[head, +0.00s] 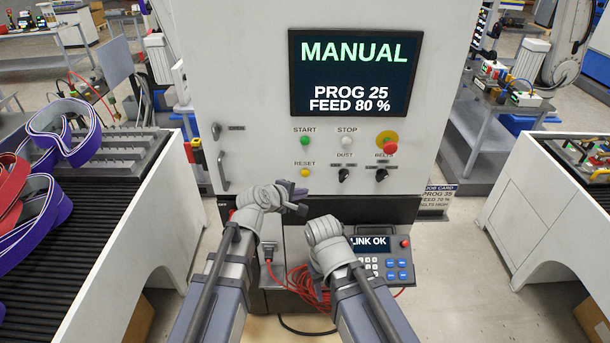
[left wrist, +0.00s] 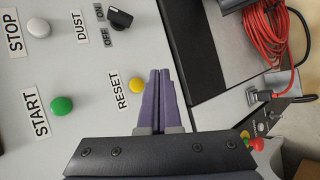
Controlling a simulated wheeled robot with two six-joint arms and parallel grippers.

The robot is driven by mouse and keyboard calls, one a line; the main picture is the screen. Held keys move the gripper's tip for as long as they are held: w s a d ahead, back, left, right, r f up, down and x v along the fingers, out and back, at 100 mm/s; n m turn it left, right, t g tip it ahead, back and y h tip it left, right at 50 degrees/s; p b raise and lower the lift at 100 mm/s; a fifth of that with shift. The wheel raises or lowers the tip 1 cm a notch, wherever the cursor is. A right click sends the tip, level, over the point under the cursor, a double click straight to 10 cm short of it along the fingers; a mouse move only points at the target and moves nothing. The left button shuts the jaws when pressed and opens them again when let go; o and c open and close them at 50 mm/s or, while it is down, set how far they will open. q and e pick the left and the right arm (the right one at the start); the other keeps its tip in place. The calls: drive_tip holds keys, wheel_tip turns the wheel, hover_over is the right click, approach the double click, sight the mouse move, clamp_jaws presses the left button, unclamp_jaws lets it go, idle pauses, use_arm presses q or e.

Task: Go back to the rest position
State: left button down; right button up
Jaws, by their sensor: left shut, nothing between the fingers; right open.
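My left gripper (head: 298,193) is in front of the machine's control panel, just below the yellow RESET button (head: 304,173). In the left wrist view its purple fingers (left wrist: 159,90) are together with nothing between them, beside the RESET button (left wrist: 137,86). My right gripper (head: 325,231) is lower, in front of the pendant (head: 385,262) reading LINK OK; its fingers are mostly hidden behind its wrist. The machine's screen (head: 355,73) reads MANUAL, PROG 25, FEED 80 %.
A red cable (head: 302,283) hangs below my grippers. A conveyor (head: 90,215) with purple and red belts stands left; a white table (head: 545,190) stands right.

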idle(0.3)
use_arm(q)
drive_tip(key=s+d+f+m+g+y+b, duration=0.1)
drive_tip(key=s+f+m+g+y+b, duration=0.2)
drive_tip(key=s+f+m+g+b, duration=0.85)
drive_tip(key=s+a+f+m+t+y+b, duration=0.1)
drive_tip(key=s+a+f+m+y, duration=0.3)
drive_tip(key=s+f, duration=0.7)
drive_tip(key=shift+s+a+f+m+y, duration=0.3)
drive_tip(key=shift+s+a+m+y, duration=0.15)
drive_tip(key=shift+s+a, duration=0.65)
drive_tip(key=shift+d+t, duration=0.1)
drive_tip(key=shift+t, duration=0.25)
